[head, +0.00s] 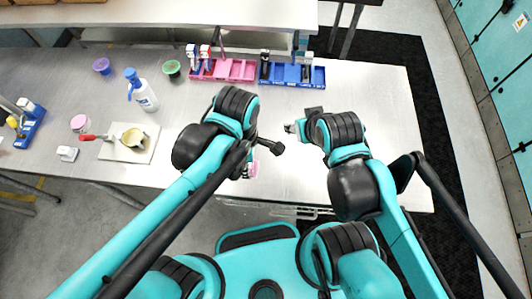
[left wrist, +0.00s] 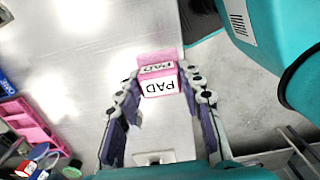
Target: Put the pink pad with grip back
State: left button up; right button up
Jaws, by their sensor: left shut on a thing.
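The pink pad (left wrist: 160,82) with white labels reading PAD is between the fingertips of my left gripper (left wrist: 162,92) in the left wrist view. In the head view a small pink part of the pad (head: 255,169) shows beside my left gripper (head: 248,169), near the table's front edge; my arm hides the rest. A pink tray (head: 243,71) with compartments stands at the back of the table; a red-and-white item stands at its left end. My right gripper (head: 293,128) is over the table to the right; its finger opening is unclear.
A blue tray (head: 290,75) with dark items stands right of the pink tray. A spray bottle (head: 145,95), purple and green bowls, and a board (head: 128,142) with a bowl and red-handled tool lie left. The table's right side is clear.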

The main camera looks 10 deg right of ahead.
pick_arm(q)
jog(key=shift+s+d+f, duration=0.1)
jog(key=shift+d+f, duration=0.1)
jog(key=shift+d, duration=0.05)
jog(key=w+f+b, duration=0.1)
jog(key=w+f, duration=0.1)
jog(key=w, duration=0.1)
jog(key=w+a+f+b, duration=0.1)
jog(key=w+f, duration=0.1)
jog(key=w, duration=0.2)
jog(key=w+a+f+b, duration=0.1)
jog(key=w+f+b, duration=0.1)
jog(key=w+f, duration=0.1)
jog(key=shift+w+a, duration=0.1)
jog(key=shift+w, duration=0.55)
jog(key=shift+f+b, duration=0.7)
jog(key=shift+f, duration=1.15)
jog(key=shift+s+f, duration=0.1)
jog(key=shift+f, duration=0.05)
jog(key=o, duration=1)
